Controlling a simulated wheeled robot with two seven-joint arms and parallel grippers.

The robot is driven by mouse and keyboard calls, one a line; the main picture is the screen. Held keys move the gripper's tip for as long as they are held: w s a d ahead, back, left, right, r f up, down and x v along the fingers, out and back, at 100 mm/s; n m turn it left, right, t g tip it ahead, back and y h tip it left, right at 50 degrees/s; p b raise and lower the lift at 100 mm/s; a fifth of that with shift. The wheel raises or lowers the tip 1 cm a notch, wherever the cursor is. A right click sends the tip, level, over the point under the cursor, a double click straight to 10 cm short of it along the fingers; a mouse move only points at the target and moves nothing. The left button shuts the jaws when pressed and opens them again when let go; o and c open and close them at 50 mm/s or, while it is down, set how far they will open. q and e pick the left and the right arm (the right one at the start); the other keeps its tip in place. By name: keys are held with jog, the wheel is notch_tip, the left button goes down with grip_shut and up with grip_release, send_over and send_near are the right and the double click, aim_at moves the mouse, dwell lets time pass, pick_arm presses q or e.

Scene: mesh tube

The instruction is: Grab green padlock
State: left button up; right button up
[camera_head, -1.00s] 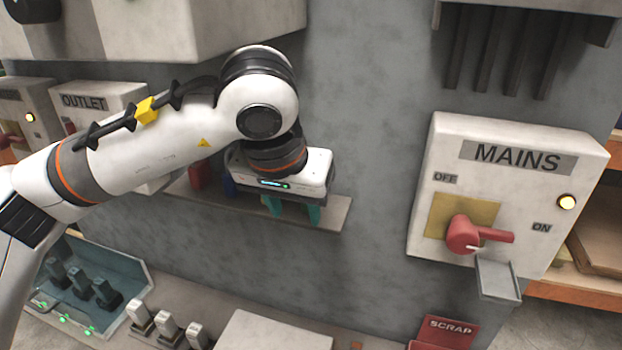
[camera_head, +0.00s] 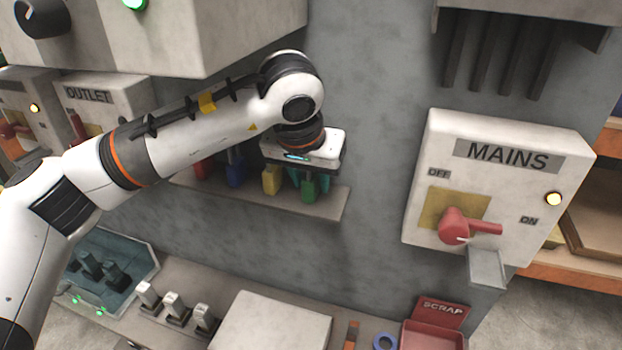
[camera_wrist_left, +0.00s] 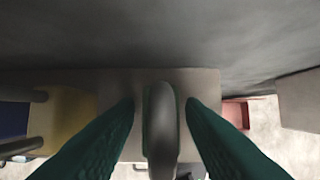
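The green padlock (camera_head: 309,191) hangs or stands at the right end of a row of padlocks over a narrow grey shelf (camera_head: 332,206). My left gripper (camera_head: 309,179) is right at it, its teal fingers partly hidden in the head view. In the left wrist view, the padlock's grey shackle (camera_wrist_left: 161,130) lies between the two teal fingers (camera_wrist_left: 160,104). A gap shows on each side of the shackle near the fingertips, so the gripper looks open around it. My right gripper is not in view.
A yellow padlock (camera_head: 271,181), a blue padlock (camera_head: 236,174) and a red padlock (camera_head: 203,170) are to the left. The MAINS box (camera_head: 420,215) with a red handle is on the right. A red SCRAP tray (camera_head: 432,335) is below. A large box overhangs at upper left.

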pick_arm(q)
grip_shut()
